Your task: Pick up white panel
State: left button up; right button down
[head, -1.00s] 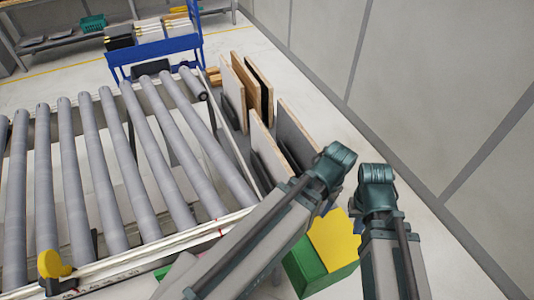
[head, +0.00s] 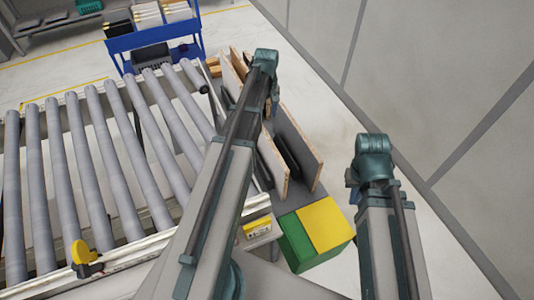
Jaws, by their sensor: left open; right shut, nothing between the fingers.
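Several upright panels stand in a rack right of the roller conveyor in the head view. More wood-edged panels (head: 238,64) stand further back, partly hidden by my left arm. My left arm stretches across the rack, its teal end joint above the far panels. My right arm is to the right, over the floor. Neither gripper's fingers show; the arm links hide what is below them.
The roller conveyor (head: 97,165) fills the left side, with a yellow knob (head: 81,252) at its near edge. A green and yellow box (head: 312,232) stands at the near end of the rack. A blue cart (head: 153,42) is behind. Floor is free along the right wall.

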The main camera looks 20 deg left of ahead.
aim_at(267, 136)
pick_arm(q)
notch_tip(267, 136, down, 8)
jog(key=b, duration=0.7)
jog(key=shift+f+b, duration=0.15)
jog(key=shift+b, duration=0.25)
jog(key=shift+f, duration=0.1)
notch_tip(267, 136, down, 5)
jog(key=b, duration=0.5)
jog(key=shift+d, duration=0.1)
grip_shut()
dwell(0.5)
